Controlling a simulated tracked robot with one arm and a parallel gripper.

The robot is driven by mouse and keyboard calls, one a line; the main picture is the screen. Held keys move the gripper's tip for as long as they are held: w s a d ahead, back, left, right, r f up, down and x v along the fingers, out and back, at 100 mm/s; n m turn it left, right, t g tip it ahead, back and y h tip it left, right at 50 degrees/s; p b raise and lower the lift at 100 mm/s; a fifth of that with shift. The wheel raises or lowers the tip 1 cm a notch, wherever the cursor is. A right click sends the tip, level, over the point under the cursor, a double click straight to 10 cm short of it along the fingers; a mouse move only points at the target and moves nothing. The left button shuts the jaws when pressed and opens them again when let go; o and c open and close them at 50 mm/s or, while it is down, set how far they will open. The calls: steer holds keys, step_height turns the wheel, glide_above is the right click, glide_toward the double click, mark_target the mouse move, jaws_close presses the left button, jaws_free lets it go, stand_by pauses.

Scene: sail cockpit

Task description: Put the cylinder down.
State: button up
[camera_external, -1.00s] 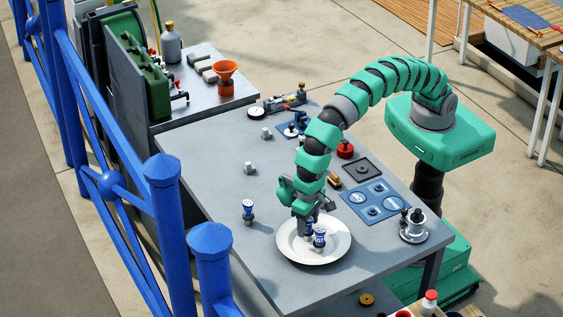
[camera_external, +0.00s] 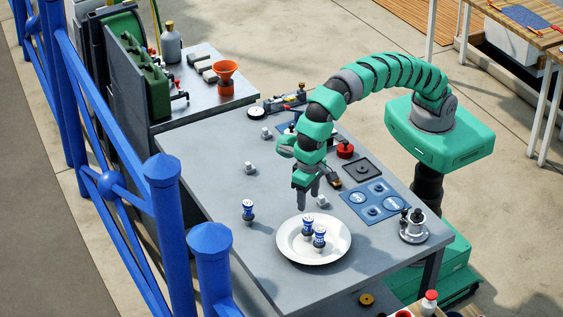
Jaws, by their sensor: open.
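Two small blue-and-white cylinders stand close together on a round white plate (camera_external: 288,251). The rear cylinder (camera_external: 308,225) is a little left of the front cylinder (camera_external: 319,238). A third similar cylinder (camera_external: 248,210) stands on the grey table, left of the plate. My gripper (camera_external: 308,201) is open and empty, pointing down above and just behind the rear cylinder. It looks clear of both cylinders.
A blue mat with round marks (camera_external: 375,202) and a silver fitting (camera_external: 413,228) lie right of the plate. Small grey blocks (camera_external: 250,168) sit on the table. A red round part (camera_external: 345,149) is farther back. The table's left middle is mostly clear.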

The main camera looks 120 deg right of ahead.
steer(key=s+d+r+n+t, duration=0.1)
steer(key=d+r+n+t, duration=0.2)
steer(key=r, duration=0.7)
steer(key=s+d+r+n+t, duration=0.15)
steer(key=d+r, duration=0.35)
steer(key=r, duration=0.5)
steer(key=s+d+r+n+t, duration=0.1)
steer(key=d+r+t, duration=0.3)
steer(key=r, duration=0.6)
steer(key=s+d+r+n+t, duration=0.3)
steer(key=s+d+r, duration=0.2)
steer(key=s+r, duration=0.4)
steer(key=s+d+r+n+t, duration=0.4)
steer(key=s+r, duration=0.5)
steer(key=r, duration=0.5)
steer(key=shift+s+d, duration=0.25)
steer(key=shift+d, duration=0.45)
step_height(320, 180, down, 3)
steer(key=b, duration=0.3)
steer(key=shift+f, duration=0.1)
